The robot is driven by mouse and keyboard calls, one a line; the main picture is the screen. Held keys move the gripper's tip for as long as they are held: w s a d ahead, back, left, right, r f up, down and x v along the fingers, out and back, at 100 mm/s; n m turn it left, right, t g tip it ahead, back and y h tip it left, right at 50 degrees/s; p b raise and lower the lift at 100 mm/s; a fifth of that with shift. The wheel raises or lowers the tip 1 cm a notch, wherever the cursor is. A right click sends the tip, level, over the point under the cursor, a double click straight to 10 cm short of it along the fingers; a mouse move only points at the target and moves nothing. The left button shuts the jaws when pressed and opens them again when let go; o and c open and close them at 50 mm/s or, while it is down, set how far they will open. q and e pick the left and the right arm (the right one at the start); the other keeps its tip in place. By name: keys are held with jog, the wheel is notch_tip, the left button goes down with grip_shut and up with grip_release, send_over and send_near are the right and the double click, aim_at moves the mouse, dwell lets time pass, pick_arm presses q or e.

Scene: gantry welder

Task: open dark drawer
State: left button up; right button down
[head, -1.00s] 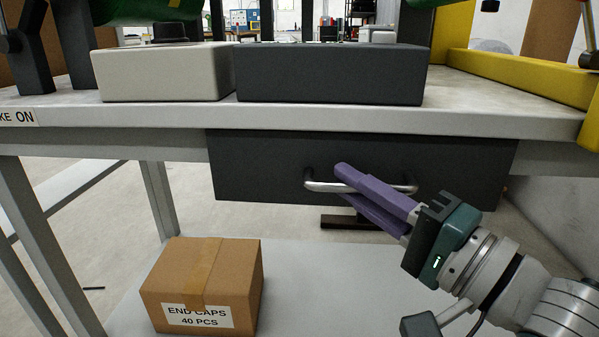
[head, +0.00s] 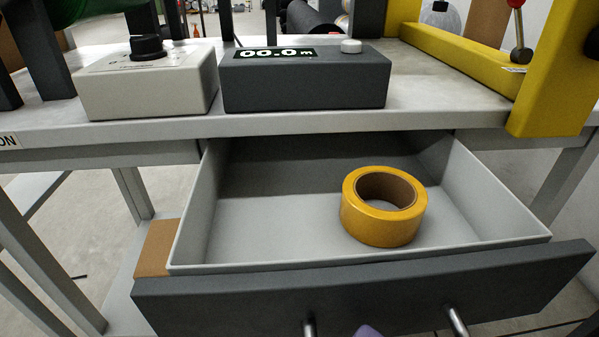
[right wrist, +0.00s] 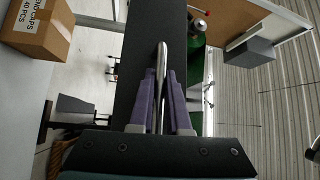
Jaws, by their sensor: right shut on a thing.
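The dark drawer (head: 400,290) under the bench is pulled well out, and its light grey inside shows in the head view. A yellow tape roll (head: 384,206) lies in it, right of the middle. The metal bar handle on the drawer front shows only as two posts at the bottom edge of the head view; in the right wrist view the handle (right wrist: 161,65) runs between the purple fingers. My right gripper (right wrist: 162,100) is shut on the handle. In the head view only a purple fingertip (head: 367,331) shows. My left gripper is not in view.
A white box with a black knob (head: 150,85) and a dark display box reading 00.0 (head: 305,80) stand on the bench top (head: 430,110). A yellow frame (head: 555,70) is at the right. A cardboard box (head: 157,248) is partly hidden below the drawer.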

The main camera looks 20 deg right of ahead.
jog(key=shift+s+a, duration=0.3)
jog(key=shift+s, duration=0.6)
jog(key=c, duration=0.9)
grip_release()
jog(key=v, duration=1)
